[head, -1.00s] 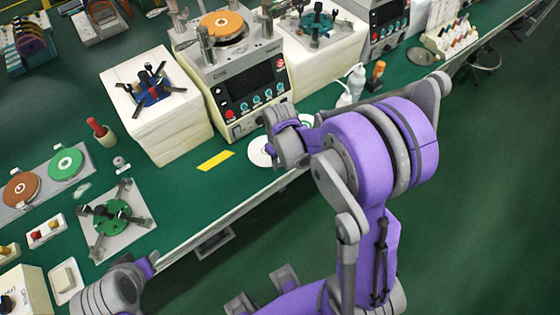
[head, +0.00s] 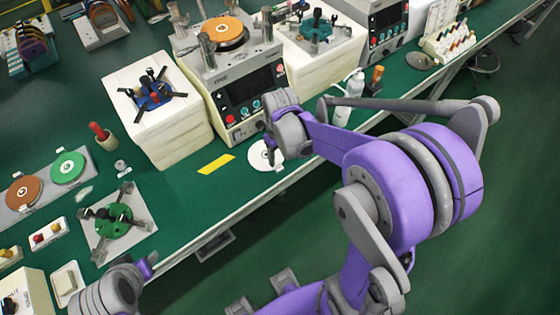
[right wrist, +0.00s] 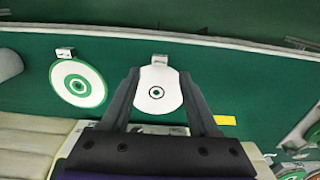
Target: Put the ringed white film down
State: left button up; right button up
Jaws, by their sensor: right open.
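A round white film (head: 261,157) with a small dark ring at its centre lies on the green bench near its front edge, left of my right gripper (head: 272,150). In the right wrist view this film (right wrist: 157,92) shows between the two fingers of my right gripper (right wrist: 160,95), which are apart. I cannot tell whether they touch it. A second white disc with a green ring (right wrist: 78,83) lies to its left in that view; my arm hides it in the head view. My left gripper (head: 148,266) is at lower left, its fingers unclear.
A yellow strip (head: 216,164) lies left of the film. A lapping machine (head: 240,90) stands behind it, with a white block (head: 170,135) to its left. A white bottle (head: 355,84) stands to the right.

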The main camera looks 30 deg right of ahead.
notch_tip(320, 180, up, 5)
jog(key=s+a+r+m+t, duration=0.1)
jog(key=s+a+r+t, duration=0.2)
jog(key=s, duration=0.7)
jog(key=a+t, duration=0.2)
jog(key=a, duration=0.2)
jog(key=shift+s+a+r+t, duration=0.15)
jog(key=shift+a+t, duration=0.15)
